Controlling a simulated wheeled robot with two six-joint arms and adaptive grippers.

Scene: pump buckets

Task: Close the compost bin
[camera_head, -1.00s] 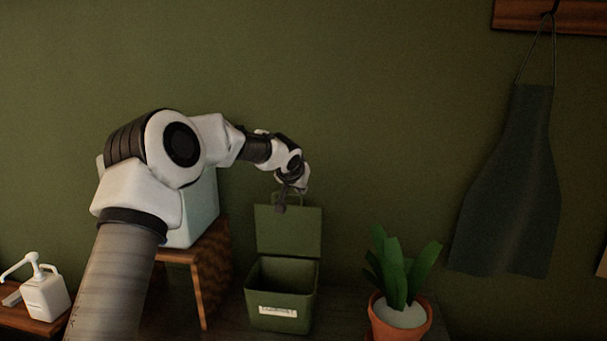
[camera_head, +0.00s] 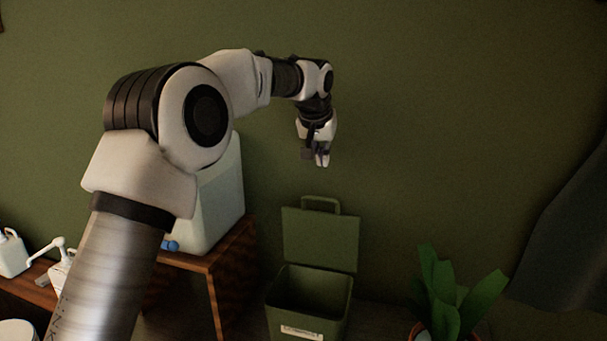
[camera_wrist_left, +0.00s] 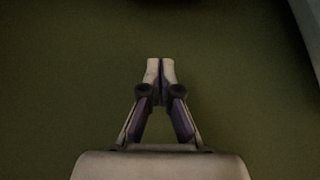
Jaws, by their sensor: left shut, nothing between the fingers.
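The green compost bin (camera_head: 308,308) stands at the lower middle of the head view. Its lid (camera_head: 320,238) is open and stands upright at the back, with a loop handle on its top edge. A pale label is on the bin's front. My left gripper (camera_head: 321,164) is above the lid and apart from it, pointing down in front of the green wall. Its fingers are together and empty, as the left wrist view (camera_wrist_left: 161,62) also shows. The bin is not in the wrist view. My right gripper is not in view.
A wooden stand (camera_head: 228,262) with a pale container (camera_head: 222,195) is left of the bin. A potted plant (camera_head: 455,300) is to the right. White pump bottles (camera_head: 12,254) are at the far left. A dark apron (camera_head: 570,245) hangs at the right.

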